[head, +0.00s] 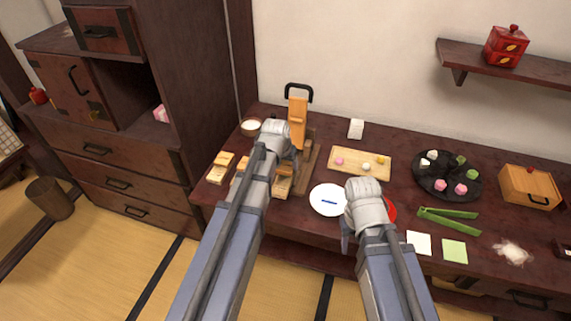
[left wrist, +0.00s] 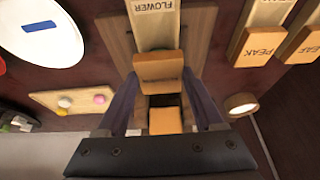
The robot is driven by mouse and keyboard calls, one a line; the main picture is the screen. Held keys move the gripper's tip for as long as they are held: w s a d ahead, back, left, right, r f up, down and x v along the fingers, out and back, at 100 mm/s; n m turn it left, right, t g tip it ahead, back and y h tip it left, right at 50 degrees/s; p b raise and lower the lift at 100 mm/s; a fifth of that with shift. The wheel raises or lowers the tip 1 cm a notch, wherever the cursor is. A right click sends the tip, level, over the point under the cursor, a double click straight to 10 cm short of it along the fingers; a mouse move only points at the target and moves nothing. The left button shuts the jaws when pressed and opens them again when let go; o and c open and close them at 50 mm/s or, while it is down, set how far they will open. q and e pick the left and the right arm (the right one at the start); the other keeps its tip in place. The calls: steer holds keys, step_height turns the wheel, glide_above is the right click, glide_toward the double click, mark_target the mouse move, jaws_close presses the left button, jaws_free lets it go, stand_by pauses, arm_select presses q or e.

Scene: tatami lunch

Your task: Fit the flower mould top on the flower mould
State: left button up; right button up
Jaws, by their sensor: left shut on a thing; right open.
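The flower mould top (left wrist: 158,68), an orange wooden block, is between my left gripper's fingertips (left wrist: 160,78). The pale wooden flower mould (left wrist: 153,25), lettered FLOWER, lies right by it on a brown wooden base. I cannot tell whether the two touch or how they line up. In the head view my left gripper (head: 284,150) is over the back of the base and hides the held piece. The mould's front (head: 282,186) shows below it. My right gripper (head: 347,235) is open and empty, over the table's front edge by the white plate.
An upright orange wooden piece with a black handle (head: 297,122) stands behind my left gripper. The PEAK mould (left wrist: 260,45) and another mould lie beside the base. The white plate (head: 322,200), sweets board (head: 377,167) and green tongs (head: 450,214) lie to the right.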

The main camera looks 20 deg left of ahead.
arm_select(q)
steer(key=shift+f+b, duration=0.7)
steer(key=shift+f, duration=0.05)
steer(key=o, duration=1.4)
steer(key=shift+c, duration=0.2)
steer(key=shift+r, duration=0.1)
steer(key=p+v, duration=0.7)
steer(key=shift+r, duration=0.4)
steer(key=shift+s, duration=0.15)
steer(key=s+d+m+g+p, duration=0.1)
steer(key=s+d+g, duration=0.1)
steer(key=s+d, duration=0.4)
steer(key=s+d+m+g+y+p, duration=0.1)
steer(key=s+d, duration=0.6)
steer(key=s, duration=0.7)
steer(key=shift+d+m+g+y, duration=0.2)
steer(key=shift+m+g+y, duration=0.1)
steer(key=shift+m+g, duration=0.55)
